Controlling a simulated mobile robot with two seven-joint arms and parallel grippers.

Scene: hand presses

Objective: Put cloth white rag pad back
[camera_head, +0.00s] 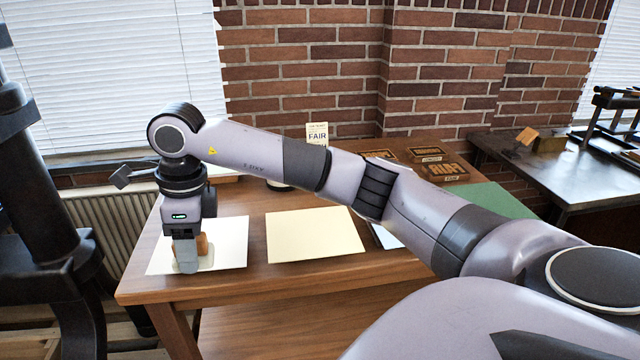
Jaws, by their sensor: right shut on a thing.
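My right arm reaches across the table from the right, and its gripper (186,258) points straight down over the left part of the table. It is shut on a small pad with a tan-brown upper part (204,245) and a pale base (206,263), which seems to be the white rag pad. The gripper's fingers hide part of it. The pad is over a white sheet (230,236); I cannot tell whether it touches the sheet. My left gripper is not in view.
A cream sheet (313,235) lies to the right on the wooden table (240,283). Behind my arm are carved letter blocks (445,172), a green mat (500,199) and a small printed card (317,133). A dark press frame (35,190) stands at the left. Another bench (560,180) is at right.

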